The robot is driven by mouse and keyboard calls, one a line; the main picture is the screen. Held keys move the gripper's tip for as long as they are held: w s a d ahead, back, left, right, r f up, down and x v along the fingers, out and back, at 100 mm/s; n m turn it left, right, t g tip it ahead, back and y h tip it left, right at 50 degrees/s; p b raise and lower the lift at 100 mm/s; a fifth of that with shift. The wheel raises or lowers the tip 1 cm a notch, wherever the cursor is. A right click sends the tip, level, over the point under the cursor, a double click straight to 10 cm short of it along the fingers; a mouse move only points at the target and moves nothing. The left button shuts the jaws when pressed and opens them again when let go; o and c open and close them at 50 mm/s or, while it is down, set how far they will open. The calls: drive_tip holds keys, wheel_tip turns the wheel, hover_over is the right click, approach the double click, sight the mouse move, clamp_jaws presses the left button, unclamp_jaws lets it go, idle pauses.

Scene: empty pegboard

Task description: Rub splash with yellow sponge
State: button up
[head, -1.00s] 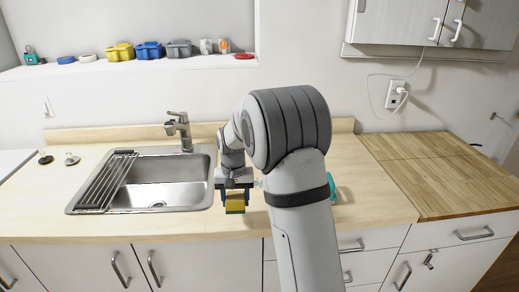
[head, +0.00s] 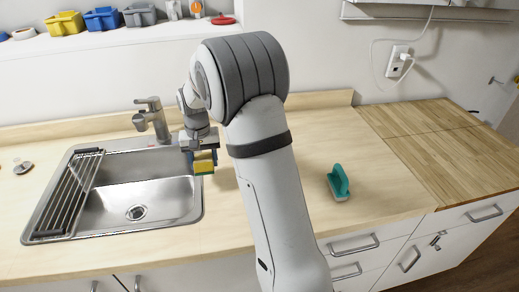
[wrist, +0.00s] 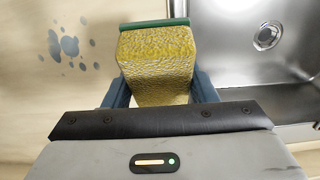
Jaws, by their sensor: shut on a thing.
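The yellow sponge (head: 204,167) with a green layer is in my gripper (head: 203,155), beside the right edge of the sink. The wrist view shows the sponge (wrist: 158,60) between both fingers of my gripper (wrist: 160,85), shut on it, with its green edge at the far end. The splash (wrist: 66,44) is a cluster of blue-grey spots on the light wood counter, left of the sponge in the wrist view and apart from it. I cannot see the splash in the head view; my arm covers part of the counter there.
The sink (head: 150,205) with a drying rack (head: 70,195) and a faucet (head: 152,117) is beside my gripper. A teal-handled brush (head: 338,183) lies on the counter to the right. The counter at far right (head: 440,160) is clear. A back shelf holds coloured caddies (head: 102,19).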

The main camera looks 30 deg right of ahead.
drive_tip(key=s+d+r+t+h+p, duration=0.1)
drive_tip(key=s+d+r+t, duration=0.1)
drive_tip(key=s+d, duration=0.45)
drive_tip(key=s+d+r+t+p, duration=0.1)
drive_tip(key=s+d+r+t, duration=0.15)
drive_tip(key=d, duration=0.65)
drive_tip(key=f+b, duration=0.1)
drive_tip(key=f, duration=0.1)
drive_tip(key=f+b, duration=0.1)
drive_tip(key=f, duration=0.1)
drive_tip(key=shift+s+a+f+b, duration=0.15)
drive_tip(key=shift+a+f+b, duration=0.05)
drive_tip(key=shift+f+b, duration=0.15)
drive_tip(key=shift+s+a+f, duration=0.1)
